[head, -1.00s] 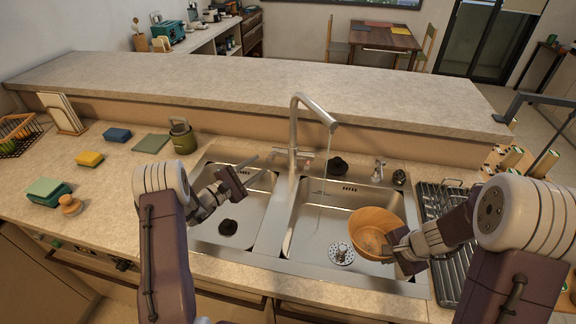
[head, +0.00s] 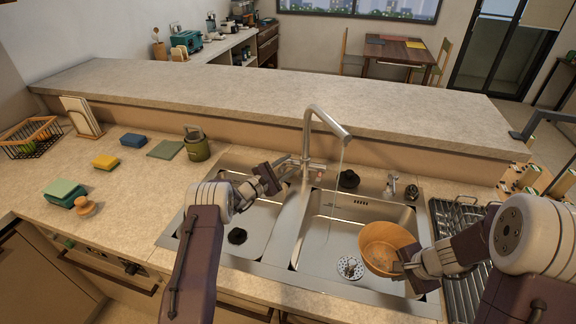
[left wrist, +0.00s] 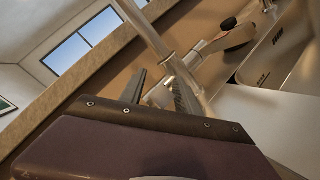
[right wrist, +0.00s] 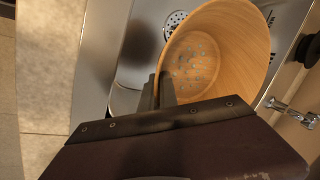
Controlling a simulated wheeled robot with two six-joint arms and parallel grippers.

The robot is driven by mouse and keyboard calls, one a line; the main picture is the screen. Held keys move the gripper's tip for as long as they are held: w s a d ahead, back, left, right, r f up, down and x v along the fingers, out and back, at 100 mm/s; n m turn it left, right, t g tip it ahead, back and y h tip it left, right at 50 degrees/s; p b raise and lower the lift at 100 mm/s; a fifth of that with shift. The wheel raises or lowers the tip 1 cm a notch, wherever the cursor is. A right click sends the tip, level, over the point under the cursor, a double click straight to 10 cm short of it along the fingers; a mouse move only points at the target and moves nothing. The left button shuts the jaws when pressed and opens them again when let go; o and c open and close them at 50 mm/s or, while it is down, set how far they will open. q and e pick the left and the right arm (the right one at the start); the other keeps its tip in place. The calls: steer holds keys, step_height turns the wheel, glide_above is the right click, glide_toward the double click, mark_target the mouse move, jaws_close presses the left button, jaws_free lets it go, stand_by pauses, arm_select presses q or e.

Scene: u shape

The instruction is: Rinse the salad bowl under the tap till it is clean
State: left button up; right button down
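The wooden salad bowl (head: 384,243) is tilted over the front of the right sink basin, with pale spots on its inside in the right wrist view (right wrist: 196,58). My right gripper (head: 408,262) is shut on its rim at the near right side. The tap (head: 318,125) is running, and a thin stream of water (head: 341,160) falls behind the bowl, apart from it. My left gripper (head: 281,178) is beside the tap's base, over the left basin. Its fingers (left wrist: 160,92) show near the tap's lever in the left wrist view; I cannot tell whether they touch it.
A drying rack (head: 462,240) is right of the sink. A soap dispenser (head: 391,185) and a dark stopper (head: 349,179) stand behind the right basin. A raised ledge (head: 240,95) runs behind the tap.

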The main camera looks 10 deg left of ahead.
arm_select(q)
jaws_close()
stand_by(1.4)
